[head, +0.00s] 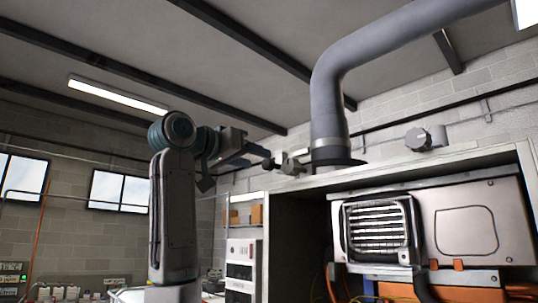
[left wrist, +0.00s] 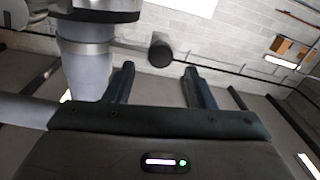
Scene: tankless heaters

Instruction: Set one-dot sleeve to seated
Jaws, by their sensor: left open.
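My left gripper (head: 248,159) is raised near the top left of the cabinet and points right, toward a small dark round knob (head: 268,163) and a grey fitting (head: 294,161) beside the duct. In the left wrist view my gripper (left wrist: 159,69) is open with nothing between its two dark fingers. A dark cylindrical knob (left wrist: 160,50) shows beyond the fingertips, between them and apart from them. I see no dot marks on either fitting, so I cannot tell which is the one-dot sleeve. My right gripper is out of view.
A large grey duct (head: 328,100) rises from the cabinet top (head: 380,171), close right of my gripper; it also fills the left of the wrist view (left wrist: 86,62). A heater unit (head: 465,228) sits inside the cabinet. Shelves with boxes (head: 244,215) stand behind.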

